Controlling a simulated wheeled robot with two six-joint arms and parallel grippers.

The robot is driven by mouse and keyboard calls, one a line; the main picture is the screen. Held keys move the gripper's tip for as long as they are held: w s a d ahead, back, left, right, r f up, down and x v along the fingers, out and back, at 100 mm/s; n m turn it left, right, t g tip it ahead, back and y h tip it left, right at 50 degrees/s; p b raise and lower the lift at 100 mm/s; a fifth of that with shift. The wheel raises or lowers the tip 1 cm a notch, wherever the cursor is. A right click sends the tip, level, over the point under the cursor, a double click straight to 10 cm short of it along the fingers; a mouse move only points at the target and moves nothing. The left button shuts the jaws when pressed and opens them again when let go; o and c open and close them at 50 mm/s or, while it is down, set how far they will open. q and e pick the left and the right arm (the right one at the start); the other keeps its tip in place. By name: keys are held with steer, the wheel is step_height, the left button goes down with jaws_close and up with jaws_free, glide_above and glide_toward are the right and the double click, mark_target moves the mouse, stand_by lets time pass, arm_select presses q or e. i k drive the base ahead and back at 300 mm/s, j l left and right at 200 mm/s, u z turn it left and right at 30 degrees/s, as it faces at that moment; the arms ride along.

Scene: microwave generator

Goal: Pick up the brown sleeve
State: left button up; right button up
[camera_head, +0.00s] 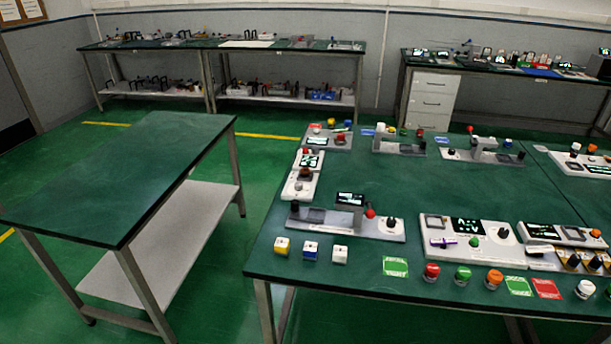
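I cannot make out a brown sleeve with certainty. A tan-brown piece (541,263) with dark round parts beside it lies at the right front of the green-topped worktable (400,268), but it is too small to tell what it is. Neither of my grippers is in view.
Grey devices with screens and knobs (467,240) stand on the worktable, with small cubes (311,249), buttons (432,271) and cards (396,266) along its front edge. An empty green-topped table (130,175) stands at the left. Loaded benches (225,44) line the back wall. Green floor shows between the tables.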

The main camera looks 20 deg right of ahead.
mark_target(304, 172)
steer(key=z, duration=0.85)
